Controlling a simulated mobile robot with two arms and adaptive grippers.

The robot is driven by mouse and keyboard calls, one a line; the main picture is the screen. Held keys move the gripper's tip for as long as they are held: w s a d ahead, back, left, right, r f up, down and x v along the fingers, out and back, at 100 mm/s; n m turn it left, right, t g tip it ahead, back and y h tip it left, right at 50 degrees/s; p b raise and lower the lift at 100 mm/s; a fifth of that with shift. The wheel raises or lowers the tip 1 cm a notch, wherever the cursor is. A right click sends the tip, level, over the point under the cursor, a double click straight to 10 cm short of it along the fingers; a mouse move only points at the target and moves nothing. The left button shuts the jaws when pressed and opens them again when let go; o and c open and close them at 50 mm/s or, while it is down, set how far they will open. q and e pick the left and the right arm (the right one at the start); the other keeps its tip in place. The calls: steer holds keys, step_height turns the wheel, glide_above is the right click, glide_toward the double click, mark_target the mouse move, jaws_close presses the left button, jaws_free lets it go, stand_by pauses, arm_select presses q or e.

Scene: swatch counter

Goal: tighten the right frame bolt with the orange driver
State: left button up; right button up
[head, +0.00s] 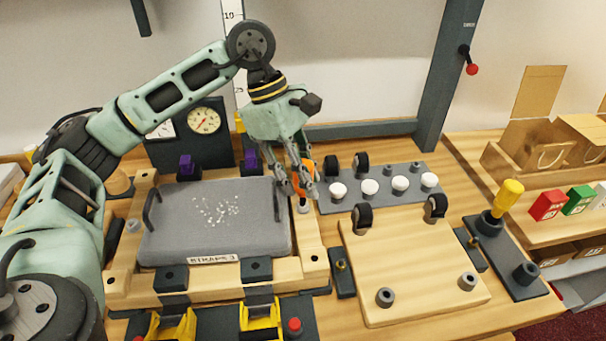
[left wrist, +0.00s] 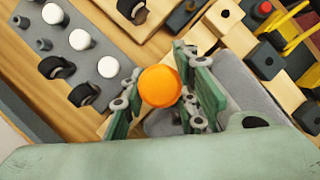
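My left gripper (head: 304,190) points down over the right side of the wooden frame (head: 310,262). Its fingers are shut on the orange driver (head: 302,168), one on each side of the handle. The left wrist view shows the round end of the orange driver (left wrist: 160,86) between the two fingers. The driver is upright, above a small grey bolt-like piece (head: 304,206) on the right rail. The fingers hide the driver's lower end, so I cannot tell whether it touches. Another grey bolt (head: 133,226) is on the left rail. My right gripper is out of view.
A grey slab (head: 225,232) lies inside the frame. A dark strip with white knobs (head: 369,187) and black wheels is just right of my gripper. A wooden board (head: 415,265) lies in front of it. A yellow driver (head: 507,196) stands in a holder (head: 512,250) further right.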

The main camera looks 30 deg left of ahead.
arm_select(q)
jaws_close()
steer(key=m, duration=0.2)
steer(key=m+g, duration=0.1)
steer(key=m, duration=0.1)
steer(key=shift+d+g, duration=0.15)
steer(key=shift+g, duration=0.15)
steer(key=m+g+y, duration=0.1)
steer(key=m, duration=0.3)
steer(key=shift+m, duration=0.3)
steer(key=m+p, duration=0.2)
steer(key=m+g+y+p, duration=0.1)
steer(key=p, duration=0.1)
steer(key=shift+d+r+m+y, duration=0.1)
steer(key=shift+r+m+y, duration=0.2)
steer(key=shift+m, duration=0.1)
steer(key=shift+f+m+p, duration=0.1)
steer(key=shift+m+p, duration=0.2)
steer(key=shift+m, duration=0.3)
steer(key=shift+s+f+m+g+y, duration=0.1)
steer(key=shift+f+m+g+y, duration=0.25)
steer(key=shift+m, duration=0.35)
steer(key=shift+o, duration=1.7)
jaws_free()
